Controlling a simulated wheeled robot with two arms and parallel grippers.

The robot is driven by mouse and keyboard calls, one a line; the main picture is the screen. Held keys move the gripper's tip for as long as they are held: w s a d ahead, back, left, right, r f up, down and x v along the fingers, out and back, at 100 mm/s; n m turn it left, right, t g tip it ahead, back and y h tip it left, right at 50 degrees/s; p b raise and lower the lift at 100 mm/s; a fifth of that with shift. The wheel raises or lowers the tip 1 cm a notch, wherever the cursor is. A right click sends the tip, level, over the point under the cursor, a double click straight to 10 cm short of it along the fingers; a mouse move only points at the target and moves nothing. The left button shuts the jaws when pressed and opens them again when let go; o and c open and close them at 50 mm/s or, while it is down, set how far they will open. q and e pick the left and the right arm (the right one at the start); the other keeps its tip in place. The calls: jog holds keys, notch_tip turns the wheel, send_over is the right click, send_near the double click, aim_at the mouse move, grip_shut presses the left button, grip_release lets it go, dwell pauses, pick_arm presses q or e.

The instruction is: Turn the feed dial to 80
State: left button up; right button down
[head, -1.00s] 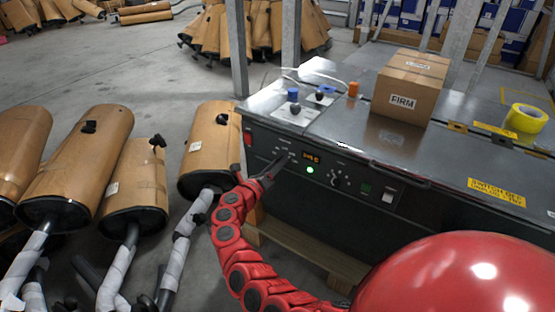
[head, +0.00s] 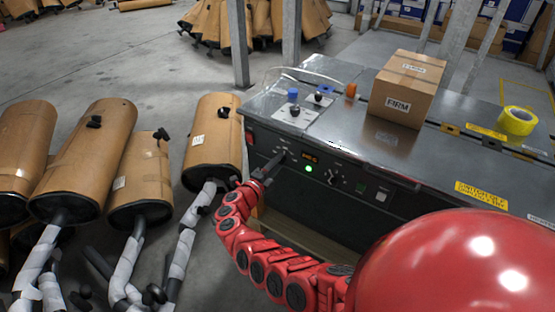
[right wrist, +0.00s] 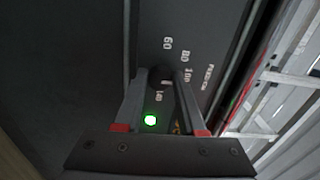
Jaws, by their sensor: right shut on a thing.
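The feed dial is on the dark front panel (head: 315,205) of the machine, at the panel's left part. My right gripper (head: 273,168) reaches it from below in the head view and is shut on the dial. In the right wrist view the fingers (right wrist: 165,80) sit on either side of the dark dial, which they largely hide. Printed marks 60, 80 and 100 show around it, with a feed label at the right. I cannot tell which mark the dial points to. My left gripper is not in view.
An orange display (head: 311,157), a lit green lamp (head: 308,169) and another knob (head: 334,177) are right of the dial. A cardboard box (head: 400,98) and yellow tape (head: 516,121) are on the machine top.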

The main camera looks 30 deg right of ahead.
jog(key=shift+f+n+p, duration=0.1)
jog(key=shift+n+p, duration=1.25)
jog(key=shift+n, duration=2.45)
jog(key=c, duration=0.5)
grip_release()
jog(key=shift+s+a, duration=0.1)
jog(key=p+v, duration=0.2)
jog(key=v, duration=1.5)
jog(key=shift+p, duration=0.3)
